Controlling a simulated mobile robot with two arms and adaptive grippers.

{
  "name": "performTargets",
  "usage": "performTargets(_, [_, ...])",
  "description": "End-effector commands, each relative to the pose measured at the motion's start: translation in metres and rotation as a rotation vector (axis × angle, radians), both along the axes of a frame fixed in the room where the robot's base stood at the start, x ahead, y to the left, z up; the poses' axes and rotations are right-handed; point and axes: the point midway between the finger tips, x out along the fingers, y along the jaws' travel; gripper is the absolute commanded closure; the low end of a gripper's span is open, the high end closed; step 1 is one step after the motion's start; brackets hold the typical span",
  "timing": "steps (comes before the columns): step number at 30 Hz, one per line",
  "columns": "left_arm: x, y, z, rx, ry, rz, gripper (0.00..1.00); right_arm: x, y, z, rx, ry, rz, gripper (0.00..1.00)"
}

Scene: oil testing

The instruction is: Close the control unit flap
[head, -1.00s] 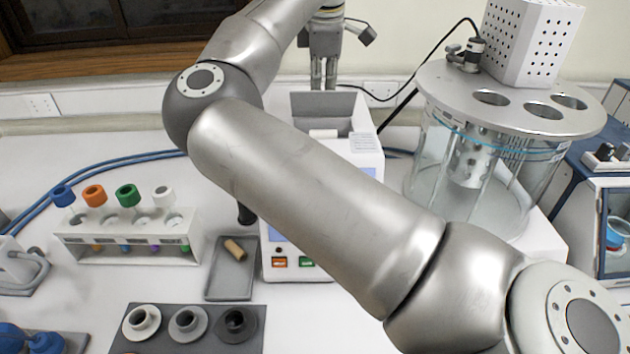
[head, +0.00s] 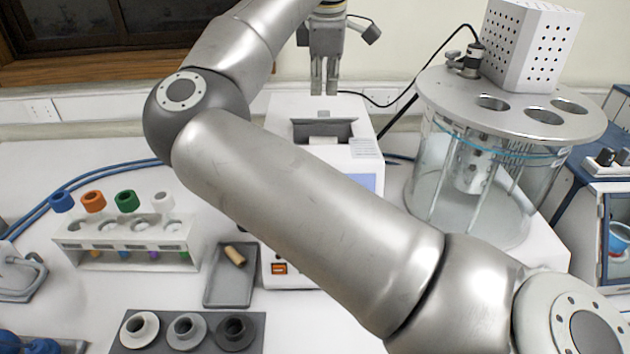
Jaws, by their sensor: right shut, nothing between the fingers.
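The white control unit (head: 285,108) stands at the middle of the bench, its front partly hidden behind my right arm. Its grey flap (head: 335,128) shows on top as a narrow, foreshortened panel, partly lowered over the opening. A light strip shows at the opening in front of it. My right gripper (head: 324,92) points down, shut and empty, just behind and above the flap at the unit's back edge. Whether its fingertips touch the unit I cannot tell. My left gripper is out of view.
A glass bath with a round metal lid (head: 450,90) stands close to the right. A tube rack (head: 125,257) with coloured caps, a grey tray (head: 228,292) and a dark holder (head: 160,347) with cups lie at left. A black cable (head: 440,65) runs behind.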

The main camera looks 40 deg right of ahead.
Motion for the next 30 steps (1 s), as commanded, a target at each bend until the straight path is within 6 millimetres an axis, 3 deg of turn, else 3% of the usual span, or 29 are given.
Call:
performTargets(1, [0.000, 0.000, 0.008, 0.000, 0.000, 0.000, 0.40, 0.000, 0.000, 0.010, 0.000, 0.000, 0.000, 1.00])
performTargets(16, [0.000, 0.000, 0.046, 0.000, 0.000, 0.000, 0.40, 0.000, -0.001, 0.059, 0.000, -0.001, -0.001, 1.00])
performTargets(30, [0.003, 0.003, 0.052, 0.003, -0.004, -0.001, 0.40, -0.001, 0.000, 0.061, 0.016, 0.014, -0.012, 1.00])
